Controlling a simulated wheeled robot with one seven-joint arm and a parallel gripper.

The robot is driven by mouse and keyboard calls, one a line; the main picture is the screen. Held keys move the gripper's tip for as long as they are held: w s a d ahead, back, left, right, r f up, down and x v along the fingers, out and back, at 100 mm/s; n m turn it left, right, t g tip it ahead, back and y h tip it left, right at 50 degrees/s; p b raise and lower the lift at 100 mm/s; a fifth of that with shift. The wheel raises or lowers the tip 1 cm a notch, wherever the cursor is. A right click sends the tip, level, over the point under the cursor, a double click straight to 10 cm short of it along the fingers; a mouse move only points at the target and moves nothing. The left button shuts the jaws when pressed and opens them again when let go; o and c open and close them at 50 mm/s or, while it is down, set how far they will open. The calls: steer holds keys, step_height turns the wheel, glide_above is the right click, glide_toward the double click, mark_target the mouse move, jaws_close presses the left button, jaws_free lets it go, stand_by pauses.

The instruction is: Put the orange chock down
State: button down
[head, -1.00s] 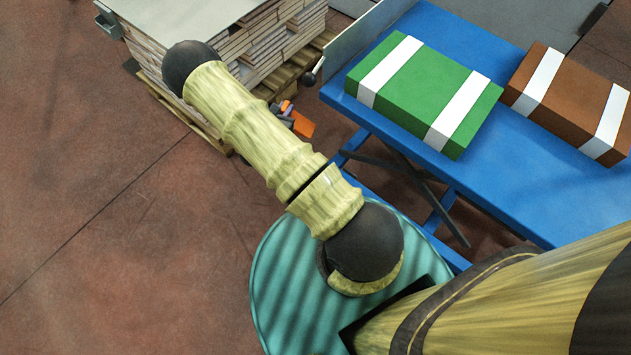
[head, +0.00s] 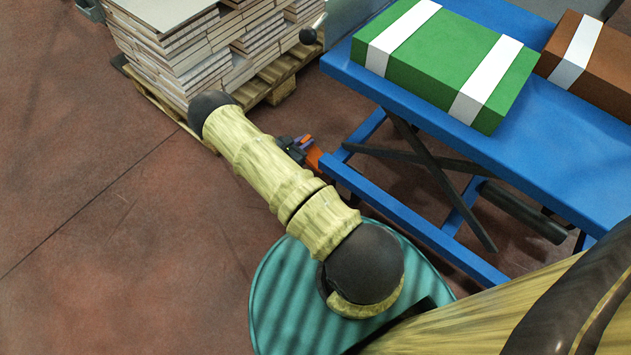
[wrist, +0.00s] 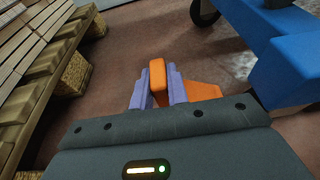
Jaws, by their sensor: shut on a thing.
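The orange chock (wrist: 203,91) is in the wrist view, with a raised part between the two purple fingers of my gripper (wrist: 158,88). My gripper is shut on it. In the head view the orange chock (head: 314,160) shows only partly, beside the blue table's lower frame. My gripper (head: 304,143) is mostly hidden there behind my arm. The red-brown floor lies below the chock. I cannot tell whether the chock touches the floor.
A blue lift table (head: 560,130) stands at right, carrying a green box (head: 470,88) and a brown box (head: 605,75) with white bands. A wooden pallet (head: 270,85) with stacked boards stands at upper left. The floor (head: 100,230) at left is clear.

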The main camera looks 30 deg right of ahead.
stand_by(0.3)
step_height(320, 180, down, 6)
steer(key=b, duration=0.4)
steer(key=shift+f, duration=0.15)
steer(key=shift+f, duration=0.1)
step_height(320, 180, down, 4)
steer(key=b, duration=0.3)
steer(key=shift+d, duration=0.1)
steer(key=shift+r, duration=0.25)
steer(key=shift+f, duration=0.2)
steer(key=c, duration=1.4)
jaws_free()
steer(key=shift+o, duration=0.2)
